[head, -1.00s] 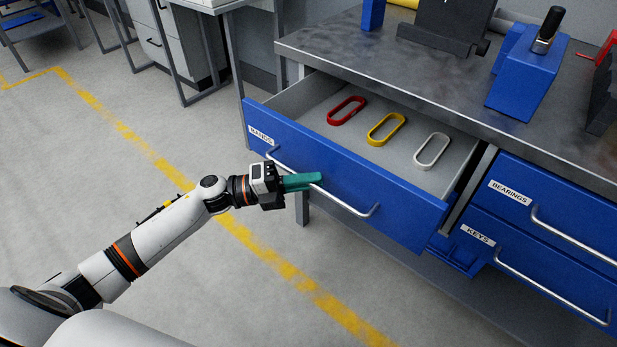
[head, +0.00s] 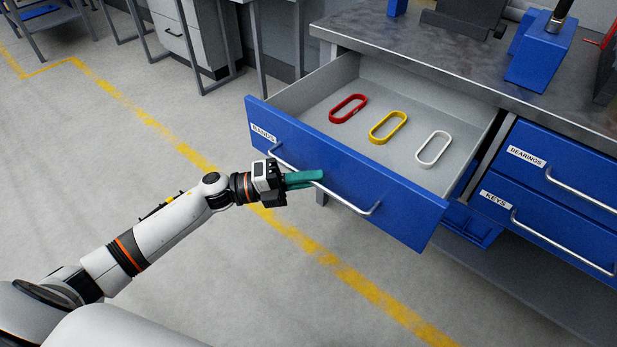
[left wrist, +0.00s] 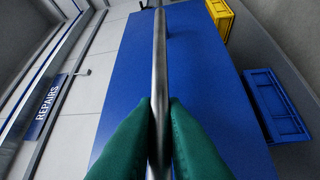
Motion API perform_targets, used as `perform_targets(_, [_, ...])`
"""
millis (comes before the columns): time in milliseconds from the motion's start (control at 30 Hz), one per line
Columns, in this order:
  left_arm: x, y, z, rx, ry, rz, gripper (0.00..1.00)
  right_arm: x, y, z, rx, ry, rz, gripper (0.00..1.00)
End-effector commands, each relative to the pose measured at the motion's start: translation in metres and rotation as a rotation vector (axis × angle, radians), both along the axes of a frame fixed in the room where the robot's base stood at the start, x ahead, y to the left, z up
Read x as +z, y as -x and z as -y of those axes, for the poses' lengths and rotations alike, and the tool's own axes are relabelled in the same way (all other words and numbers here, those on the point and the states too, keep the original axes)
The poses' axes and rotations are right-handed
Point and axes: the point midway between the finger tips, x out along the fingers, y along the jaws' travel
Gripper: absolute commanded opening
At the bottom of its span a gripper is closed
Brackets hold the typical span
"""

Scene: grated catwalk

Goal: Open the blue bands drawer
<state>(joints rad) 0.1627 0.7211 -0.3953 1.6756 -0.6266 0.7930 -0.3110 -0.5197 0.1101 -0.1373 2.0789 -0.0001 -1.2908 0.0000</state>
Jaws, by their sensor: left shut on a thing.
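The blue bands drawer (head: 395,205) is pulled well out of the bench, and its label reads BANDS. Inside lie a red band (head: 348,108), a yellow band (head: 388,127) and a white band (head: 433,149), side by side on the grey floor. My left gripper (head: 312,177) is at the drawer's metal handle (head: 358,208). In the left wrist view its green fingers (left wrist: 160,120) are shut on the handle bar (left wrist: 159,50), one on each side, in front of the blue drawer front (left wrist: 125,85). My right gripper is not in view.
The shut bearings drawer (head: 570,165) and keys drawer (head: 540,228) are to the right. The metal bench top (head: 450,60) holds a blue block (head: 541,62) and dark tools. Open floor (head: 200,290) with yellow lines lies in front.

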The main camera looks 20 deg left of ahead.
Motion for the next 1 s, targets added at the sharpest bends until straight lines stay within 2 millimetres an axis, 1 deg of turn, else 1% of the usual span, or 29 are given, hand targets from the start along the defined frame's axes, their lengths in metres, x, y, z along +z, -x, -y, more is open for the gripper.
perform_targets(167, [-0.001,0.000,0.000,0.000,-0.001,0.000,0.00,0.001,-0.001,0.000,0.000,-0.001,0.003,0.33])
perform_targets(200, [-0.001,0.000,0.000,0.000,-0.001,0.000,0.12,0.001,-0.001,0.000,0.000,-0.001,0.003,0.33])
perform_targets(267, [-0.001,0.000,0.000,0.000,-0.001,0.000,0.22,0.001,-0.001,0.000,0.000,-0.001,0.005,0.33])
perform_targets(300, [-0.001,0.000,0.000,0.000,-0.001,0.000,0.29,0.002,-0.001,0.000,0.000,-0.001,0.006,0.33])
perform_targets(333, [0.000,0.000,0.000,0.000,-0.001,0.000,0.33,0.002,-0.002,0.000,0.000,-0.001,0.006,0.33])
perform_targets(667, [-0.001,0.001,-0.003,0.000,0.000,-0.001,0.33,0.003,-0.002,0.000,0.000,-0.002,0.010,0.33])
perform_targets(767, [-0.003,0.005,-0.012,0.002,-0.001,-0.003,0.33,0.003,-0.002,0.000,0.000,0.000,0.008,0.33])
perform_targets(833, [-0.005,0.011,-0.023,0.001,-0.003,-0.004,0.33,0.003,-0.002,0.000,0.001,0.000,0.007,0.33])
perform_targets(1000, [-0.011,0.026,-0.057,0.003,-0.003,-0.005,0.33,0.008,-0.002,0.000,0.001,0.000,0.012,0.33])
